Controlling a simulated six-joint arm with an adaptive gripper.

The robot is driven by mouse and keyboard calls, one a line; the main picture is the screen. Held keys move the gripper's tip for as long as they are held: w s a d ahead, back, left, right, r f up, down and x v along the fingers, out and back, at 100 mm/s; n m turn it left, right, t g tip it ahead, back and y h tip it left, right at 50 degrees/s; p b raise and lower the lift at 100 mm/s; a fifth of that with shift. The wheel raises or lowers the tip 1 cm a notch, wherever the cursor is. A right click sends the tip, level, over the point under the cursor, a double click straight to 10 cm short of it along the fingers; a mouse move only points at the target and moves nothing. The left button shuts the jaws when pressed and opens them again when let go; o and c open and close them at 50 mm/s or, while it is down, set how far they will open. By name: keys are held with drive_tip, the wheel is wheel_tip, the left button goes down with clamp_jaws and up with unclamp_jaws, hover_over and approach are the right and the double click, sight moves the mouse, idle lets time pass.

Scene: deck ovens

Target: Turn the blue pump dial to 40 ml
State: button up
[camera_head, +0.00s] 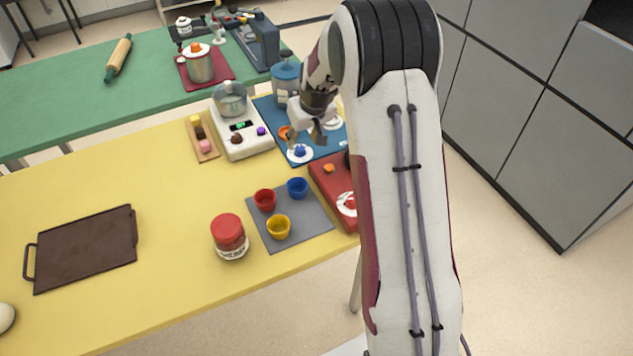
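The dial with a blue knob (300,151) on a white round face sits at the near edge of a blue base (327,149). A grey-blue canister (285,90) stands at the back of that base. Any scale marks on the dial are too small to read. My gripper (306,138) points down just above and behind the blue knob. Its fingers look apart, with nothing seen between them. I cannot tell whether a fingertip touches the knob. My arm covers the right part of the base.
An orange knob (285,132) and a second white dial (333,123) are close to my gripper. A white cooker (243,142) with a glass-lidded pot stands to the left. A red device (328,184) and a grey mat (312,222) with cups are nearer. The yellow table's middle is clear.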

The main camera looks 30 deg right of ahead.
drive_tip(key=shift+m+g, duration=0.4)
drive_tip(key=s, duration=0.2)
drive_tip(key=s+r, duration=0.1)
drive_tip(key=s, duration=0.1)
drive_tip(key=shift+a, duration=0.4)
drive_tip(key=s+a+r, duration=0.2)
drive_tip(key=s+r, duration=0.1)
drive_tip(key=s, duration=0.3)
drive_tip(key=s+a+r+g, duration=0.1)
drive_tip(key=s+a+r, duration=0.1)
drive_tip(key=s, duration=0.5)
drive_tip(key=s+a+r, duration=0.3)
drive_tip(key=s+r, duration=0.2)
drive_tip(key=s, duration=0.2)
drive_tip(key=shift+s+m+g, duration=0.15)
drive_tip(key=shift+m+g, duration=0.25)
drive_tip(key=shift+a+r, duration=0.1)
drive_tip(key=shift+a, duration=0.05)
drive_tip(key=shift+w, duration=0.2)
drive_tip(key=w+d+f, duration=0.2)
drive_tip(key=w+f, duration=0.2)
drive_tip(key=w, duration=0.1)
drive_tip(key=shift+w+d, duration=0.15)
drive_tip(key=shift+w, duration=0.2)
